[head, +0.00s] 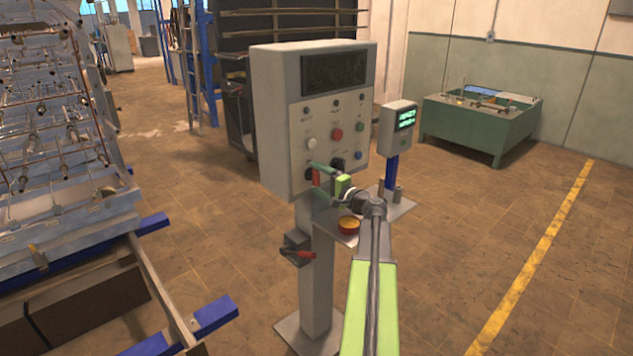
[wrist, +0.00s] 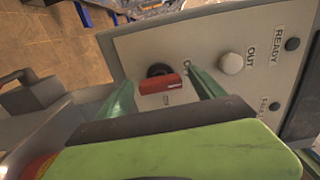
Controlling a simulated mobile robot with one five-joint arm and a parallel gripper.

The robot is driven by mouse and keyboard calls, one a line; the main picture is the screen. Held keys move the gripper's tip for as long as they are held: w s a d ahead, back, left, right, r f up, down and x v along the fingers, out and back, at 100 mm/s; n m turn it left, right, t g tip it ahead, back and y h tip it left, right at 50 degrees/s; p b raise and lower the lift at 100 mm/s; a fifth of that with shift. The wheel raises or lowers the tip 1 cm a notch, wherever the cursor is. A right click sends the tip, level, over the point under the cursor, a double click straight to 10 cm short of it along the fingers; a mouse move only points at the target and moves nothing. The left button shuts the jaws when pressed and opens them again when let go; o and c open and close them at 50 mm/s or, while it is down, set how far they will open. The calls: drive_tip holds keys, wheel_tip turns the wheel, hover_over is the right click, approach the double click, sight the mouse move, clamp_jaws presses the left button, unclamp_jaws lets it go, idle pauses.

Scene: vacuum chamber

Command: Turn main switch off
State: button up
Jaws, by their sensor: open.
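The main switch shows in the wrist view as a red handle (wrist: 160,85) on a round black base, set on the grey face of the control box (wrist: 140,45). In the head view the red handle (head: 316,177) looks upright, low on the front of the control box (head: 274,130). My gripper (wrist: 162,79) is open, with one green finger on each side of the red handle. Gaps show between handle and fingers, and I see no clear contact. In the head view my gripper (head: 320,171) is at the panel and partly covers the switch area.
A white button (wrist: 231,63) is beside the right finger. Below the box are a small shelf with a red-yellow round part (head: 349,224) and a red-handled lever (head: 302,253) on the pedestal. A smaller display unit (head: 397,127) stands to the right. Floor at right is clear.

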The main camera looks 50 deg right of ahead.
drive_tip(key=s+a, duration=0.1)
drive_tip(key=s, duration=1.6)
drive_tip(key=shift+s+a, duration=0.15)
drive_tip(key=shift+s, duration=0.05)
drive_tip(key=shift+w, duration=0.1)
